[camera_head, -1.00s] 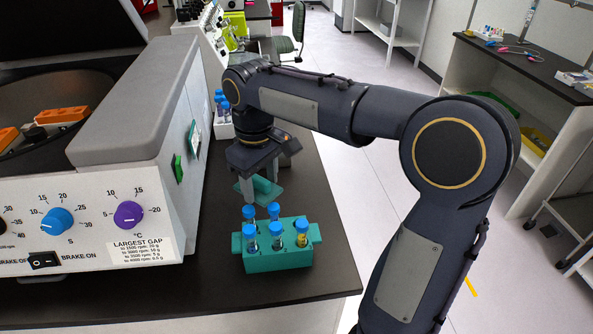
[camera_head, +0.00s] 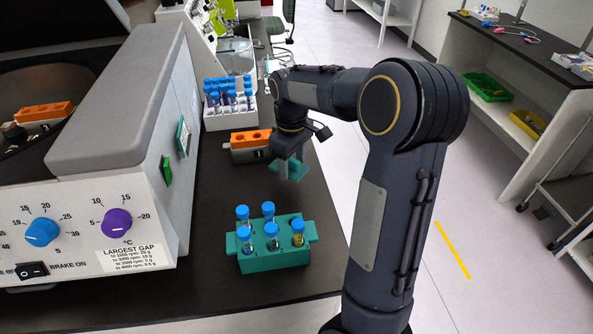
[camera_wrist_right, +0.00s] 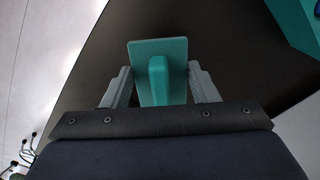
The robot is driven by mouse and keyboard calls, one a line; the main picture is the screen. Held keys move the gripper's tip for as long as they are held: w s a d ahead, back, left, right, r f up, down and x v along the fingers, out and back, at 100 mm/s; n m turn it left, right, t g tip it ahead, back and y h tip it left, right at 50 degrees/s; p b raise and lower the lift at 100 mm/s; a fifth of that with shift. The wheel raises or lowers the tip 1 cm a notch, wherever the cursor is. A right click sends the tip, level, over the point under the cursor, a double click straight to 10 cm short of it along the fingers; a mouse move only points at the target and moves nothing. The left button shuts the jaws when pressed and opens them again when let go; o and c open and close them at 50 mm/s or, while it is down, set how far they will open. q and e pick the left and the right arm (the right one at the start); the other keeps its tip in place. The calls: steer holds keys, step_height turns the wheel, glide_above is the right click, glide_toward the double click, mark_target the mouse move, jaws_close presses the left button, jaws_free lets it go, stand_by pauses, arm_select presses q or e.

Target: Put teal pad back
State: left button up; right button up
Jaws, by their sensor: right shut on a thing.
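The teal pad (camera_head: 292,169) is in my right gripper (camera_head: 286,167), above the black bench, behind the teal tube rack and right of the orange block. In the right wrist view the teal pad (camera_wrist_right: 158,56) shows as a flat plate with a raised grip in its middle. The fingers of the right gripper (camera_wrist_right: 160,88) stand on both sides of that grip. The teal rack (camera_head: 268,258) on the bench holds several blue-capped tubes. My left gripper is not in view.
The centrifuge (camera_head: 110,140) fills the left, with a green pad (camera_head: 167,172) and a teal-framed panel (camera_head: 183,137) on its side. An orange-topped block (camera_head: 250,144) and a white rack (camera_head: 228,121) of blue-capped tubes stand farther back. Bench surface around the teal rack is clear.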

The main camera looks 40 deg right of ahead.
mark_target(297, 173)
steer(key=shift+w+d+f, duration=0.1)
steer(key=shift+d+f, duration=0.4)
steer(key=shift+f, duration=0.1)
steer(key=f, duration=0.3)
steer(key=shift+d+f, duration=0.15)
steer(key=shift+d, duration=0.25)
steer(key=shift+f, duration=0.3)
steer(key=shift+f, duration=0.15)
steer(key=o, duration=0.9)
steer(key=shift+o, duration=0.2)
